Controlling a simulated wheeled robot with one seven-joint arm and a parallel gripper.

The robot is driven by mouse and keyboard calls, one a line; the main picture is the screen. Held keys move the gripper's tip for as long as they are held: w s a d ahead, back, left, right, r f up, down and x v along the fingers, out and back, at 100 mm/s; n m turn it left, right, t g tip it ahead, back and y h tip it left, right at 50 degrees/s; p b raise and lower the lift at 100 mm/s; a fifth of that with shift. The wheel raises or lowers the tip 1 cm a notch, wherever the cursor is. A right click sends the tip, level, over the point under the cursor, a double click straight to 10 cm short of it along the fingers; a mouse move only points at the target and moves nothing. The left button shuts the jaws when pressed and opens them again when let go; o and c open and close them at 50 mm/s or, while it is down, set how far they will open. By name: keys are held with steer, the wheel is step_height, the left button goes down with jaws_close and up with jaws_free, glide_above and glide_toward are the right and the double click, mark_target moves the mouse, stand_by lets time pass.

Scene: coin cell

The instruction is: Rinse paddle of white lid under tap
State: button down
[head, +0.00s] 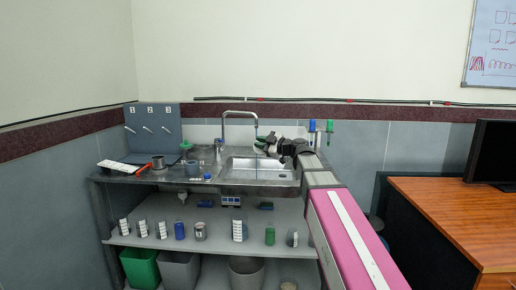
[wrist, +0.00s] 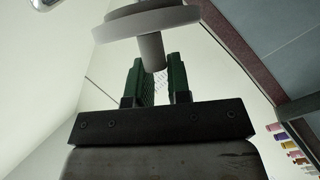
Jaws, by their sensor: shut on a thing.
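The white lid (wrist: 150,20) is a pale disc with a short round knob, seen close up in the wrist view. My gripper (wrist: 157,75) has green-padded fingers on either side of the knob and is shut on it. In the head view my gripper (head: 268,145) is above the sink basin (head: 256,172), just right of the tap (head: 240,114). A thin blue vertical line (head: 256,152) shows below the tap's spout; I cannot tell for sure whether it is running water. The paddle of the lid cannot be made out.
A numbered hook board (head: 153,128) is behind. Blue and green upright items (head: 329,128) stand right of my gripper. A wooden desk (head: 450,215) is farther right.

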steer(key=shift+r, duration=0.1)
step_height(320, 180, up, 7)
steer(key=m+g+h, duration=0.4)
steer(key=m+g, duration=0.1)
steer(key=m, duration=0.2)
steer(key=shift+f, duration=0.2)
steer(key=shift+w, duration=0.1)
steer(key=w+d+f+m+t+h, duration=0.2)
steer(key=d+f+m+t+h, duration=0.1)
steer(key=d, duration=0.4)
steer(key=w+d+f+m+t+h, duration=0.2)
steer(key=d+m+t+h, duration=0.1)
steer(key=d+m+h, duration=0.2)
steer(key=w+d+f+m+t+h, duration=0.2)
steer(key=d+f+m+t+h, duration=0.1)
steer(key=d+m, duration=0.4)
steer(key=shift+d+f+h, duration=0.2)
steer(key=shift+d+h, duration=0.1)
steer(key=shift+d, duration=0.55)
steer(key=shift+d+f+h, duration=0.15)
steer(key=shift+d+h, duration=0.15)
steer(key=shift+d, duration=0.5)
